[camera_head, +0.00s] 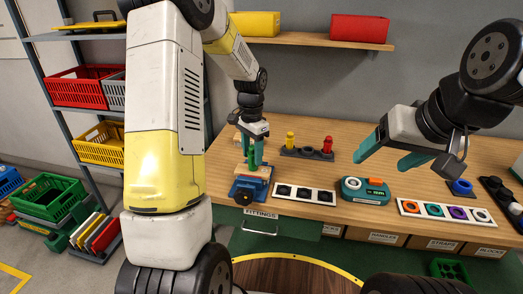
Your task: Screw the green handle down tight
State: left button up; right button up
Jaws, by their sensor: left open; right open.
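My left gripper (253,162) points down with its teal fingers apart, just above a blue fixture (249,189) at the front edge of the wooden table. A tan block (262,172) shows at the top of this fixture, beside the fingers.
A white strip with black sockets (304,194) lies right of the fixture. A strip with coloured rings (411,208) lies further right. A dark holder (300,152) with yellow and red pegs stands behind. Bare table lies between holder and device. Drawers (387,238) sit below the edge.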

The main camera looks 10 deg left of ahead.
pick_arm(q)
jog(key=n, duration=1.3)
jog(key=shift+d, duration=0.1)
jog(key=shift+c, duration=0.2)
